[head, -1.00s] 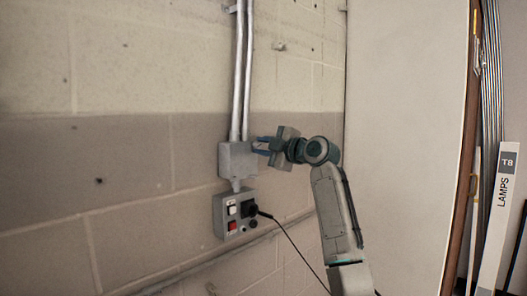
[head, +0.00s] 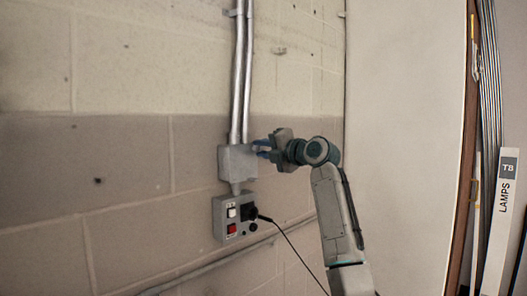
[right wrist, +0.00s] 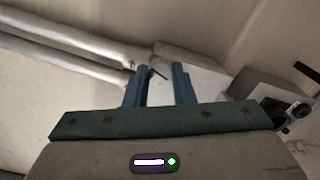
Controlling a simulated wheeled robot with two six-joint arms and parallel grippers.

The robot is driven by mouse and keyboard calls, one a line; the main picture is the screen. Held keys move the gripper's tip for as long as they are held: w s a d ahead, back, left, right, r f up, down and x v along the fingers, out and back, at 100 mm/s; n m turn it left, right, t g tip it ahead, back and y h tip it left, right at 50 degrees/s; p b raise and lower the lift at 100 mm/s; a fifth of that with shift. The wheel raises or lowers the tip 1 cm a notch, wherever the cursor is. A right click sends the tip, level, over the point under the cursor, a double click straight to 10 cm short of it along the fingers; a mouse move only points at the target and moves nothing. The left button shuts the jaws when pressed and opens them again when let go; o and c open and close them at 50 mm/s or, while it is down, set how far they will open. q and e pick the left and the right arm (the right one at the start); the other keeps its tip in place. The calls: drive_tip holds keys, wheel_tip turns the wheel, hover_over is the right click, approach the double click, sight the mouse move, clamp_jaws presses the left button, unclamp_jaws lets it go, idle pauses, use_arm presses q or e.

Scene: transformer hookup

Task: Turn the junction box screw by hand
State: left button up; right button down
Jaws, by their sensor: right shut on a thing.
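The grey junction box (head: 238,163) is fixed to the block wall, under two metal conduits. My right gripper (head: 261,148) reaches in from the right, its blue fingertips at the box's upper right edge. In the right wrist view my right gripper (right wrist: 160,76) has its two fingers a little apart at the junction box (right wrist: 200,78). A thin dark piece, likely the screw (right wrist: 158,72), shows between the fingertips, and the gripper is shut on it. Most of the screw is hidden in the head view. My left gripper is not in view.
A pale panel (head: 405,130) stands right of my arm. Wall to the left is clear.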

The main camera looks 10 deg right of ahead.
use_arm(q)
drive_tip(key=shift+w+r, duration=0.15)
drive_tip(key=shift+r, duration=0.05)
use_arm(e)
drive_tip(key=shift+n, duration=0.4)
drive_tip(key=c, duration=1.2)
unclamp_jaws()
drive_tip(key=shift+s+d+f, duration=0.1)
drive_tip(key=shift+s+d, duration=0.1)
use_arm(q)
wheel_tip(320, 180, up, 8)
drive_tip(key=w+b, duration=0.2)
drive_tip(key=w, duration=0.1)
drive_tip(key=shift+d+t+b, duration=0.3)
use_arm(e)
drive_tip(key=v, duration=1)
